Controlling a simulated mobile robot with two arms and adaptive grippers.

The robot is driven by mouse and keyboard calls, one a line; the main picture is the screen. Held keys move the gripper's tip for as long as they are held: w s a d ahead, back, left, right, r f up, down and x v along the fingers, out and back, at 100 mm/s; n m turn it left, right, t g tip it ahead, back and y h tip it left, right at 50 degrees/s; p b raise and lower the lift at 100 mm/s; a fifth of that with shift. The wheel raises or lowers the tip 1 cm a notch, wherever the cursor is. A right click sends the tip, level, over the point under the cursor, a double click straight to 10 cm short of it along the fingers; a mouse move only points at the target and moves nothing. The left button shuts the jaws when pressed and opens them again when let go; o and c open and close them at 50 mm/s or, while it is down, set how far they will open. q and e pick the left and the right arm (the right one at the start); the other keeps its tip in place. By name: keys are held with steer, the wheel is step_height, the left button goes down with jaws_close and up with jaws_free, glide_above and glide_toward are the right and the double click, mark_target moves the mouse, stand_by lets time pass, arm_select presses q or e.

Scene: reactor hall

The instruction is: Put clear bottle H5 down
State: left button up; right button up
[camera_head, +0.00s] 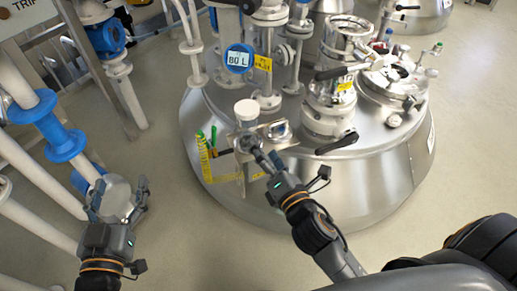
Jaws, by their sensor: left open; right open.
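A clear bottle with a white cap (246,108) stands upright at the front edge of the steel vessel, in or on a small metal bracket (274,133). I cannot read its label, so I cannot tell if it is H5. My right gripper (264,157) is open just below and in front of the bottle; its fingers partly hide the bottle's lower part, and I cannot tell whether they touch it. My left gripper (119,193) is open at the left, well away from the bottle, in front of a pale round part that I cannot identify.
The large steel vessel (370,185) fills the centre and right, with valves and fittings on top. A yellow-edged holder (222,169) with green-handled items hangs at its front left. White pipes with a blue flange (63,144) stand at the left. The floor (190,240) between is clear.

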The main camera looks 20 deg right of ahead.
steer(key=s+a+r+m+y, duration=0.1)
steer(key=r+m, duration=0.2)
steer(key=m, duration=0.9)
steer(key=s+a+r+m+y, duration=0.1)
steer(key=s+a+r+m, duration=0.1)
steer(key=m, duration=0.9)
steer(key=shift+a+r+m+y, duration=0.25)
steer(key=shift+r+m+y, duration=0.15)
steer(key=shift+r, duration=0.2)
